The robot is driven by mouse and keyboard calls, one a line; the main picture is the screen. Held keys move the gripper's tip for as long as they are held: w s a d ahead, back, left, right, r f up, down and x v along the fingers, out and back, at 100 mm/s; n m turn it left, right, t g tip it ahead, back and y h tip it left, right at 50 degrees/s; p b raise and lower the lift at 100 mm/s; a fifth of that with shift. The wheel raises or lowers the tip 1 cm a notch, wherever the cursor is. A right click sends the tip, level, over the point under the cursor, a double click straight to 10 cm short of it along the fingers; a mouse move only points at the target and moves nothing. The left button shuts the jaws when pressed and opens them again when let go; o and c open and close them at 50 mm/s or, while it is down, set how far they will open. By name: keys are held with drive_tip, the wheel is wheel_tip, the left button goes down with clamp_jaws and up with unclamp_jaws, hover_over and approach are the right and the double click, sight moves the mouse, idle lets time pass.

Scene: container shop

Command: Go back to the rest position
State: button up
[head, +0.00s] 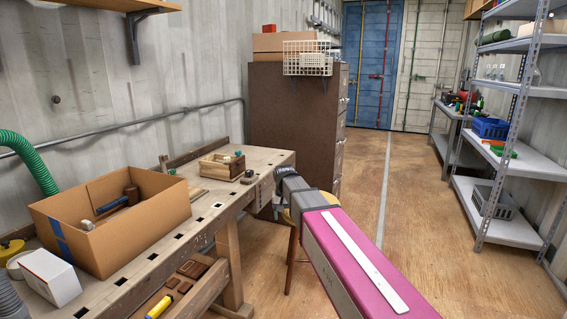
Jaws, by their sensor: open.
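My arm reaches up from the lower right of the head view, with its pink link in front. My gripper (281,180) is at its far end, small and dark, by the right end of the wooden workbench (152,246). It is open, and I see nothing held in it. The fingertips are hard to make out at this size. A stool (293,262) stands behind and below the arm, partly hidden by it.
On the bench are a cardboard box (125,247) with a hammer (116,202), a wooden crate (221,169) and a white box (48,276). A brown cabinet (293,123) stands behind. Metal shelves (509,165) line the right. The floor (417,200) between is clear.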

drive_tip(key=s+d+f, duration=1.5)
drive_tip(key=s+d, duration=0.3)
drive_tip(key=shift+s+d+f, duration=0.35)
drive_tip(key=shift+s+f, duration=0.05)
